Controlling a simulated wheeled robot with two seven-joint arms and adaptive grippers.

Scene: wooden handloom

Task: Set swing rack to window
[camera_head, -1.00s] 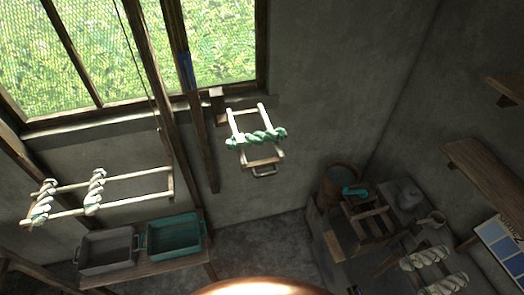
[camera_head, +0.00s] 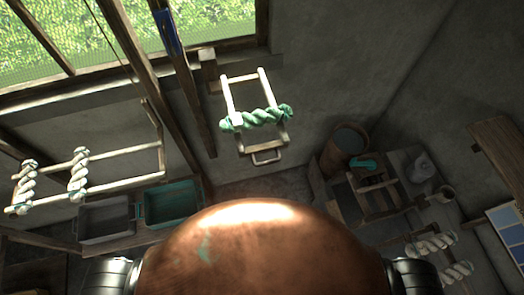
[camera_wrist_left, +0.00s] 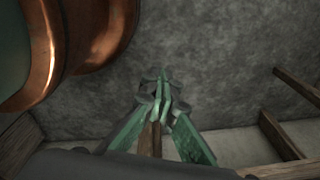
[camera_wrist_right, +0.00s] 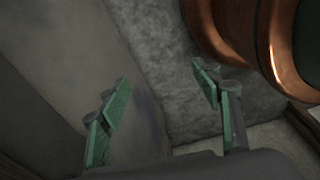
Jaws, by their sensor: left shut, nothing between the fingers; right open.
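The swing rack (camera_head: 226,94) is a pale wooden frame on a bracket on the wall below the window, with a green-and-white twisted skein (camera_head: 256,118) across it and a handle (camera_head: 267,157) at its lower end. The window (camera_head: 215,22) is above it at the top of the head view. My left gripper (camera_wrist_left: 162,92) shows in the left wrist view, its green fingers shut together with nothing between them. My right gripper (camera_wrist_right: 160,95) shows in the right wrist view, its green fingers wide apart and empty. Neither gripper is in the head view, and neither touches the rack.
Another rack (camera_head: 110,152) with two white skeins stands out at left, above a grey tub (camera_head: 106,218) and a teal tub (camera_head: 170,203). A bucket (camera_head: 345,142) and wooden stand (camera_head: 372,190) are at right. Shelves line the right wall. Bare wall lies right of the rack.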

